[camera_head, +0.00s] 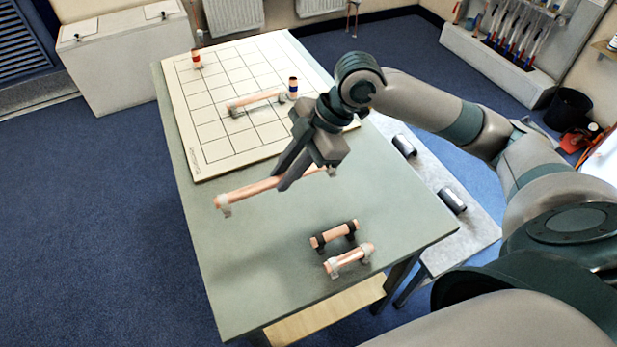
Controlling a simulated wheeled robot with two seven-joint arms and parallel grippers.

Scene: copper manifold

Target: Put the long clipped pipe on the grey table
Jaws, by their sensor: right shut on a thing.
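My right gripper (288,176) is shut on a long copper pipe (250,189) with a pale clip near each end. The fingers hide part of the pipe's middle. The pipe is over the bare middle of the grey-green table (270,250), just in front of the gridded board. I cannot tell whether its clips touch the tabletop. A lower, pale grey speckled table (428,190) stands against the right side. My left gripper is not in view.
The gridded board (205,160) carries another clipped pipe (255,101) and two short upright pieces, one red-banded (196,59), one blue-banded (293,86). Two short clipped pipes, one black-clipped (334,234), one pale-clipped (349,259), lie near the front. Dark cylinders (404,146) sit on the speckled table.

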